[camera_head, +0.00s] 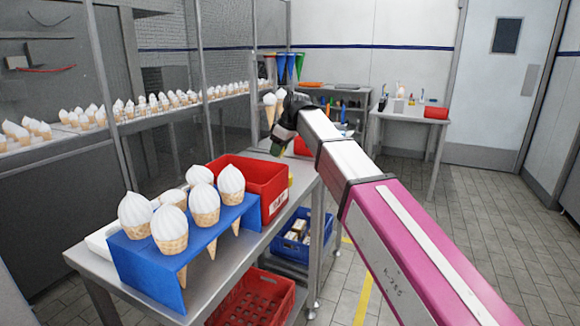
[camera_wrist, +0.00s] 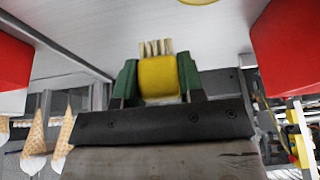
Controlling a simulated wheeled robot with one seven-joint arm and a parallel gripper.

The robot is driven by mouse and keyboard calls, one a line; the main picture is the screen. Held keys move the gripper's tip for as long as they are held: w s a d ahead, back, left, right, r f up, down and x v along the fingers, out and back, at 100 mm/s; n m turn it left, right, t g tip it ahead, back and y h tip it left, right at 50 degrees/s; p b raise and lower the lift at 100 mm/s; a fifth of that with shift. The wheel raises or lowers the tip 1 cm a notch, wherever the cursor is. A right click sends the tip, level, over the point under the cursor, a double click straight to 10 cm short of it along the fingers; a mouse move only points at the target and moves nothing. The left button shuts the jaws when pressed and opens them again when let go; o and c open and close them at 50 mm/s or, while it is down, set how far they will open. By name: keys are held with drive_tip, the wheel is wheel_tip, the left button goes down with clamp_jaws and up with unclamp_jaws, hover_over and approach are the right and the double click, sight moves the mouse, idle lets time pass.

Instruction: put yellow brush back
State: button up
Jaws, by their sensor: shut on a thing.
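My gripper (camera_wrist: 157,82) is shut on the yellow brush (camera_wrist: 158,77) in the wrist view. The brush sits between the green fingers, and its pale bristles stick out past the fingertips, over a grey metal surface (camera_wrist: 90,35). In the head view my gripper (camera_head: 279,149) is beyond the red bin, near the far end of the steel table (camera_head: 250,262). The brush cannot be made out there.
A blue stand (camera_head: 150,272) holds several cones on the near table, beside the red bin (camera_head: 262,178). In the wrist view, red things stand left (camera_wrist: 20,62) and right (camera_wrist: 285,45). A white table (camera_head: 400,112) stands at the back. The right floor is clear.

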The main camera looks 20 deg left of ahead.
drive_tip(key=w+d+f, duration=0.2)
drive_tip(key=w, duration=0.1)
drive_tip(key=w+f, duration=0.1)
drive_tip(key=shift+w+d+f, duration=0.1)
drive_tip(key=shift+w+d, duration=0.1)
drive_tip(key=shift+d, duration=0.2)
drive_tip(key=shift+f, duration=1.95)
drive_tip(key=o, duration=0.9)
drive_tip(key=shift+f, duration=0.15)
